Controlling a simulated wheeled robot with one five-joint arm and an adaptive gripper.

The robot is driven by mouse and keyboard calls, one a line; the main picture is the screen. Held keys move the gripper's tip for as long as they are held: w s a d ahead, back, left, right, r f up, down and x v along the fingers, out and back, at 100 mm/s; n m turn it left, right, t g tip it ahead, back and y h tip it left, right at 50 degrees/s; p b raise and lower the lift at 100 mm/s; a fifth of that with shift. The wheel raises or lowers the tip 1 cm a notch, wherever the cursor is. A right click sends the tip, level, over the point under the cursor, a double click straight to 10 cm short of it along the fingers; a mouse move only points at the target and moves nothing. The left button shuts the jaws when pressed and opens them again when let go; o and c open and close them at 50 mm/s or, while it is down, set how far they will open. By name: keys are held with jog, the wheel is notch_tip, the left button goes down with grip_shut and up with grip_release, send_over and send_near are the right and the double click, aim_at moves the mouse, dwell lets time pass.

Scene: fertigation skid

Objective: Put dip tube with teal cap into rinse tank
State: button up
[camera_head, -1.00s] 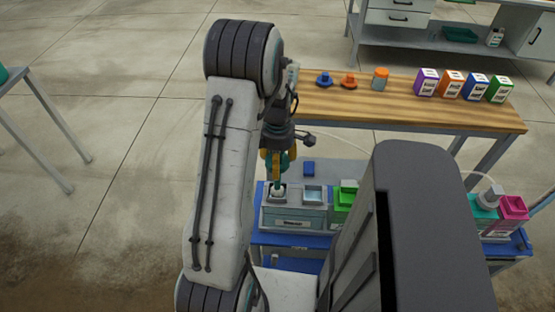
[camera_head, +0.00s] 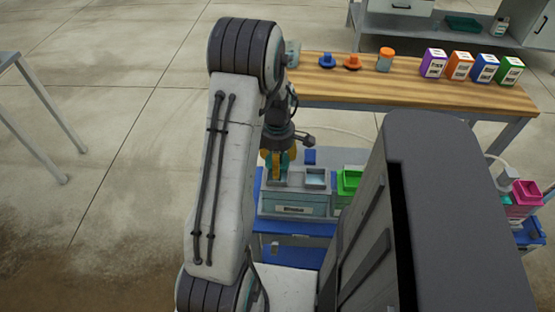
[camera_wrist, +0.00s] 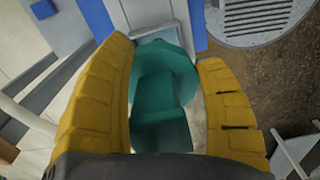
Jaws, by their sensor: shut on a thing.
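My gripper (camera_head: 277,165), with yellow fingers, is shut on the teal cap (camera_wrist: 160,100) of the dip tube. In the wrist view the cap fills the space between the fingers (camera_wrist: 168,110), and the tube below it is hidden. In the head view the gripper is over the left end of a grey tank (camera_head: 293,210) with a white label too small to read. A square opening (camera_head: 316,178) shows on top of this tank, right of the gripper. I cannot tell whether the tube is inside the tank.
A green container (camera_head: 349,182) stands right of the tank on a blue cart (camera_head: 290,228). A small blue block (camera_head: 310,156) is behind the tank. A magenta container (camera_head: 525,194) is at the far right. The wooden bench (camera_head: 400,92) behind holds caps, a jar and several coloured boxes.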

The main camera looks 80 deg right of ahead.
jog(key=shift+f+b, duration=1.5)
jog(key=shift+f, duration=0.5)
jog(key=o, duration=1.3)
notch_tip(320, 180, up, 12)
